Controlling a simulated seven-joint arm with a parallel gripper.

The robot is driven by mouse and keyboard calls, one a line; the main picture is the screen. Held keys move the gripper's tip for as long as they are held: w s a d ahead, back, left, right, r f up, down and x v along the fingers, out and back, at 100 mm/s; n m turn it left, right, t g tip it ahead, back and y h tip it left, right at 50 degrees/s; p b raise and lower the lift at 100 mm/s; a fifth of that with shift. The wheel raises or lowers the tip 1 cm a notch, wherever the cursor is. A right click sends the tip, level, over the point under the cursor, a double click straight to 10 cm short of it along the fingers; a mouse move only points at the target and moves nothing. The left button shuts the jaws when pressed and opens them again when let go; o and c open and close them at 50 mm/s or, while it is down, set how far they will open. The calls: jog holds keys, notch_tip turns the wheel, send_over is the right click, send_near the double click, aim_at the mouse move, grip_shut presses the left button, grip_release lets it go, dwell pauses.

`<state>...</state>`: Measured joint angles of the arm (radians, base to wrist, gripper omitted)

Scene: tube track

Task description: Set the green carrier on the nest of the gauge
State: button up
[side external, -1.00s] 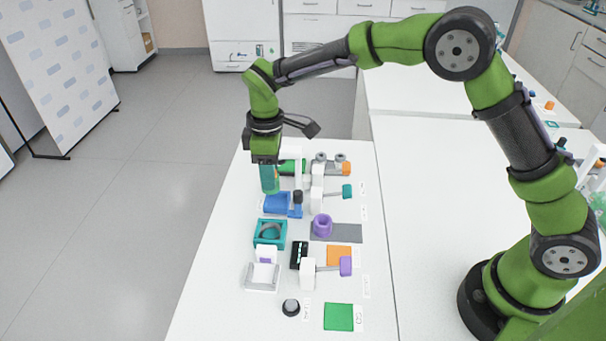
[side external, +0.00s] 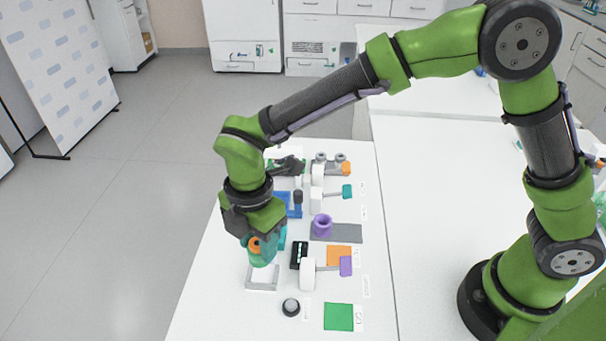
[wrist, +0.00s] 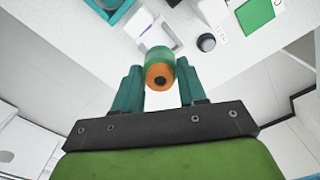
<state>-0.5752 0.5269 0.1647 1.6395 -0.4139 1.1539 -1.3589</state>
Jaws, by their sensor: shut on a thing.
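My gripper (side external: 264,252) is shut on the green carrier (wrist: 158,55), a short cylinder with an orange end that has a dark hole. In the wrist view the carrier sits between the two teal fingertips, its orange end facing the camera. The stand's back is hidden by the gripper. I cannot tell whether carrier and stand touch.
A black panel (side external: 299,255) and a white block with a purple-ended lever (side external: 345,266) stand right of the stand. A black round knob (side external: 291,307) and a green square (side external: 338,317) lie nearer. A purple ring piece (side external: 322,225) and blue fixture (side external: 293,205) stand farther back.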

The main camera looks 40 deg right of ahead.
jog(key=shift+f, duration=2.85)
jog(key=shift+f, duration=0.1)
jog(key=o, duration=0.9)
notch_tip(320, 180, up, 17)
jog(key=shift+f, duration=0.1)
